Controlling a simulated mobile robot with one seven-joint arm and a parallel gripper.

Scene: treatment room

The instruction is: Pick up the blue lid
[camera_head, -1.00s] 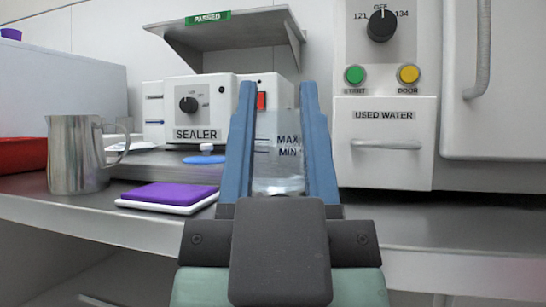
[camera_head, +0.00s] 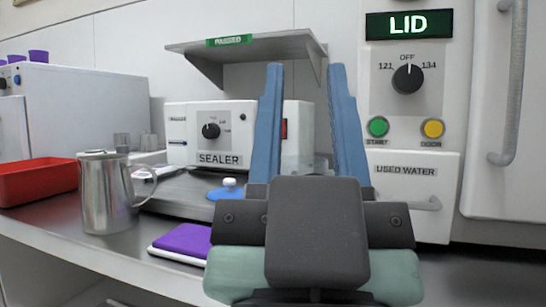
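The blue lid (camera_head: 226,190) is a flat blue disc with a white knob on top. It lies on the grey metal surface in front of the sealer, just left of my gripper's left finger in the picture. My gripper (camera_head: 307,78) points away from me, its two long blue fingers spread apart. I see nothing held between them. The lid is apart from the fingers, and its right edge is close to or behind the left finger.
A steel jug (camera_head: 106,195) and red tray (camera_head: 38,181) stand at left. A purple pad on a white base (camera_head: 184,241) lies at the front edge. The sealer (camera_head: 222,134) stands behind, under a shelf (camera_head: 245,50). A machine with a lit LID display (camera_head: 408,24) is at right.

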